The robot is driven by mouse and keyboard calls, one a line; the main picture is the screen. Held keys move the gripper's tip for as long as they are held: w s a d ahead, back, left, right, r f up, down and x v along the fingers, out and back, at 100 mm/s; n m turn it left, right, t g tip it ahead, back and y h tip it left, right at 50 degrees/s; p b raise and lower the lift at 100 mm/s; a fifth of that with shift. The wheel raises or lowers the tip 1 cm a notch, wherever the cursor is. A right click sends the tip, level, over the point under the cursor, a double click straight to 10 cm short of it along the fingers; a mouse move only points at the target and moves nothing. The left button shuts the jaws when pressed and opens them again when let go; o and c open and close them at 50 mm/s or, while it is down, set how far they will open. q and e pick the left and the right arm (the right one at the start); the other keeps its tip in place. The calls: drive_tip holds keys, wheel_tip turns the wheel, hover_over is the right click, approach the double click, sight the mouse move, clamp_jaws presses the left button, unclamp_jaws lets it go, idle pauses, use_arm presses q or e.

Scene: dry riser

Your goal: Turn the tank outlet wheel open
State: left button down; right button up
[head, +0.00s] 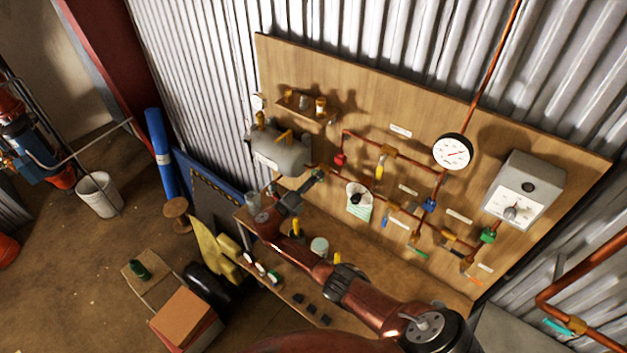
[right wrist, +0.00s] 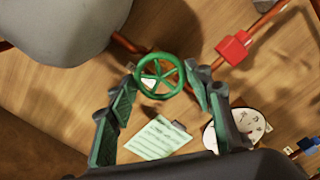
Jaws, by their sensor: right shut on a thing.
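The tank outlet wheel is a small green spoked handwheel (right wrist: 159,75) on a copper pipe beside the grey tank (head: 280,155). The tank also shows at top left in the right wrist view (right wrist: 60,28). My right gripper (right wrist: 163,88) has its fingers on both sides of the wheel, shut on its rim. In the head view, my right arm reaches up from the bottom right, and the right gripper (head: 313,178) is at the pipe just right of the tank. It hides most of the wheel there. My left gripper is not in view.
A wooden board (head: 360,100) carries copper pipes, a red valve (head: 340,159), a white gauge (head: 453,152) and a grey box (head: 524,190). A green notepad (head: 359,206) hangs close to the right gripper. Cups and small items stand on the bench below.

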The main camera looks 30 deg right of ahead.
drive_tip(key=shift+o, duration=0.2)
drive_tip(key=shift+s+f, duration=0.1)
drive_tip(key=shift+f, duration=0.05)
drive_tip(key=o, duration=0.8)
drive_tip(key=shift+c, duration=0.2)
drive_tip(key=o, duration=0.4)
drive_tip(key=shift+c, duration=0.2)
drive_tip(key=shift+a, duration=0.1)
drive_tip(key=v, duration=1.2)
